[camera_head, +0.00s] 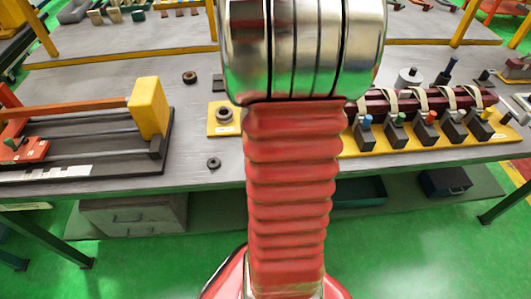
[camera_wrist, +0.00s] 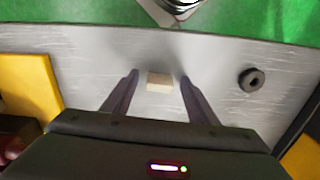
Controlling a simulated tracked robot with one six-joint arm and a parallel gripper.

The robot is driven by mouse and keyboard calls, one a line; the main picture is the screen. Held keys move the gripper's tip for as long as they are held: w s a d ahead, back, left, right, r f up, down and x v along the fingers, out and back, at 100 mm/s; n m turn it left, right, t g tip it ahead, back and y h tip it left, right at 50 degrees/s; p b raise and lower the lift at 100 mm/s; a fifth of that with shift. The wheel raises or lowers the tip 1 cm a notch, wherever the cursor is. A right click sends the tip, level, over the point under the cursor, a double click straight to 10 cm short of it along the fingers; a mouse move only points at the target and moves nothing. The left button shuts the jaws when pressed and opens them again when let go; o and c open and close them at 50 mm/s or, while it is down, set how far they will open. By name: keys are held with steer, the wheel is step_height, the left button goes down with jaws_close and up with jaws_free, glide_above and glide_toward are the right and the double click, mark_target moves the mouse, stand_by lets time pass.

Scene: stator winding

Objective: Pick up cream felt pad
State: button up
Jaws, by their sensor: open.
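A small cream felt pad (camera_wrist: 159,82) lies on the grey bench top in the wrist view. My gripper (camera_wrist: 159,77) is open, with one dark finger to the left and one to the right of the pad. A gap shows between the pad and each finger. I cannot tell how high the fingertips are above the bench. In the head view my own arm covers the middle of the bench, and both the pad and my gripper are hidden behind it.
A black ring (camera_wrist: 252,79) lies right of my gripper in the wrist view, near a bench edge. A yellow base (camera_head: 440,136) with several coloured-topped clamps stands right in the head view. A yellow-ended fixture (camera_head: 148,108) stands left. A yellow plate (camera_head: 215,130) holds another ring.

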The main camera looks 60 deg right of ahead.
stand_by(0.3)
steer(key=c, duration=1.1)
steer(key=shift+r, duration=0.15)
step_height(320, 180, up, 10)
steer(key=shift+f, duration=0.1)
stand_by(0.9)
